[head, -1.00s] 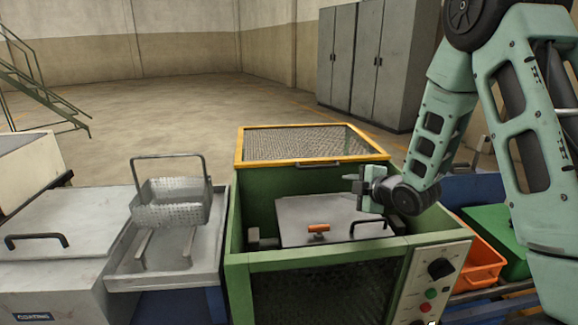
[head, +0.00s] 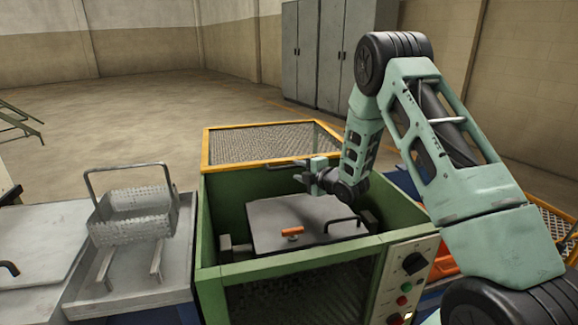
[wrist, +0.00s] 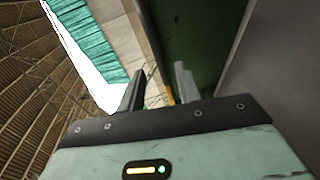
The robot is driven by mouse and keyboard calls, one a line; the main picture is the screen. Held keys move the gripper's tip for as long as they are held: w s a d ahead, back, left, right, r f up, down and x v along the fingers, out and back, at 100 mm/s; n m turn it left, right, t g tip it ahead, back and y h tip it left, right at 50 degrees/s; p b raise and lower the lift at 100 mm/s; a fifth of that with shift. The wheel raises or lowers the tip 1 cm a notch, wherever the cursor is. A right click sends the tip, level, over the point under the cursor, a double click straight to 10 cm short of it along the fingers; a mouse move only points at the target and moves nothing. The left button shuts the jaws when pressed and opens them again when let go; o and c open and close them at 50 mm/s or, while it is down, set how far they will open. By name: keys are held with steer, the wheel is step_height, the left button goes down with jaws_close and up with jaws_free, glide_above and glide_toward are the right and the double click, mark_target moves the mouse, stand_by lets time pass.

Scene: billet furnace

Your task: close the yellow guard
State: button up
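The yellow guard (head: 225,163) is a yellow frame with wire mesh. It stands open, tilted up at the back of the green machine (head: 300,265). A dark handle (head: 284,163) sits on its near edge. My gripper (head: 304,178) is just right of and slightly below this handle in the head view, above the machine's opening. Whether it touches the handle I cannot tell. In the wrist view, my gripper's two fingers (wrist: 158,72) are apart, with nothing clearly held between them.
A wire basket (head: 133,213) stands on a grey tray at left. A control panel (head: 405,280) is at front right. Grey cabinets (head: 320,55) stand far behind.

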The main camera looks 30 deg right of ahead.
mark_target(290, 168)
steer(key=x, duration=0.5)
steer(key=shift+w+p, duration=0.35)
steer(key=shift+w, duration=0.05)
steer(key=shift+c, duration=0.3)
steer(key=shift+a+f, duration=0.1)
jaws_close()
